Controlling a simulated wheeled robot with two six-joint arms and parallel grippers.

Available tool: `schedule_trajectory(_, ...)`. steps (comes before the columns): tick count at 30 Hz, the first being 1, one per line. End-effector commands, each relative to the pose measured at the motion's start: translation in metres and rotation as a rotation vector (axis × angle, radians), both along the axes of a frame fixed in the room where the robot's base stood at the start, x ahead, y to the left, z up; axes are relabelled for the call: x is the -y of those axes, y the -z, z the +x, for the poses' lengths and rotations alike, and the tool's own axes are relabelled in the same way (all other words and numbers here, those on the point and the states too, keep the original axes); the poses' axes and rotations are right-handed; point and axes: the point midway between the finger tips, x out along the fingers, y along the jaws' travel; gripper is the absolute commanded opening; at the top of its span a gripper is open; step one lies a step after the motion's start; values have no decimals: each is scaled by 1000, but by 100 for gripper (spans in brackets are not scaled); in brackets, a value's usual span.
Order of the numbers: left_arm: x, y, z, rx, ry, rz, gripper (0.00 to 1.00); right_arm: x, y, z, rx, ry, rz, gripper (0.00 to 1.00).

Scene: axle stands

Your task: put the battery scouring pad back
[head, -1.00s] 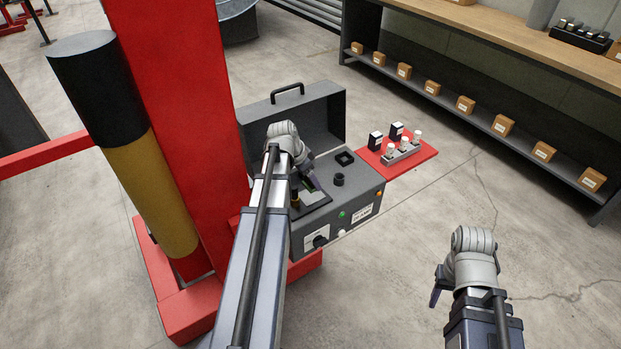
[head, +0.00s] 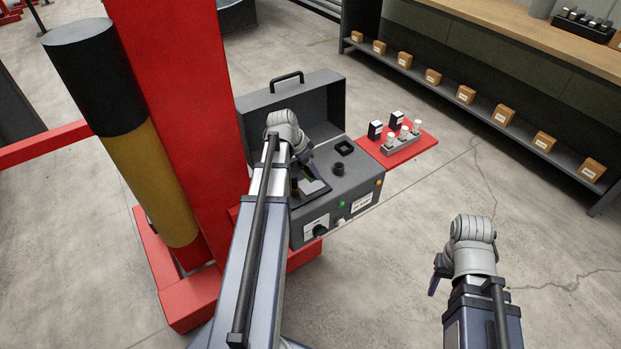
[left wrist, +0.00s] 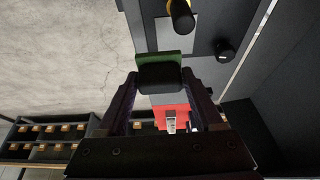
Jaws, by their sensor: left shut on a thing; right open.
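My left gripper (left wrist: 160,92) is shut on a dark block with a green pad face, the battery scouring pad (left wrist: 158,76). In the head view my left gripper (head: 313,172) is over the grey case (head: 362,183), near a pale plate (head: 316,187) on its top. The arm hides part of the case, and the pad is barely visible there. In the left wrist view the pale plate (left wrist: 169,33) lies just beyond the pad. Whether the pad touches the case I cannot tell. My right gripper (head: 436,275) is open and empty, over the floor at right.
The case has an upright lid (head: 325,105), a black knob (head: 338,169), a square socket (head: 344,148) and a yellow-and-black post (left wrist: 181,12). A red mat (head: 427,140) holds small bottles and boxes. A red column (head: 180,80) stands close left. Open floor lies right.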

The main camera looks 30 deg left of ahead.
Motion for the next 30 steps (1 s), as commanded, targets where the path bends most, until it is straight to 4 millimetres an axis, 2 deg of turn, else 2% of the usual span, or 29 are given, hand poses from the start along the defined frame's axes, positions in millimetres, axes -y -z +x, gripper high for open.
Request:
schedule_trajectory(2,0,0,0,0,0,0,51,0,0,0,0,0,0,50)
schedule_trajectory(13,0,0,0,0,0,0,10,0,0,0,0,0,0,50)
schedule_trajectory(20,0,-8,0,0,0,0,10,0,-8,0,0,0,0,50)
schedule_trajectory(30,0,-46,0,0,0,0,10,0,-46,0,0,0,0,50)
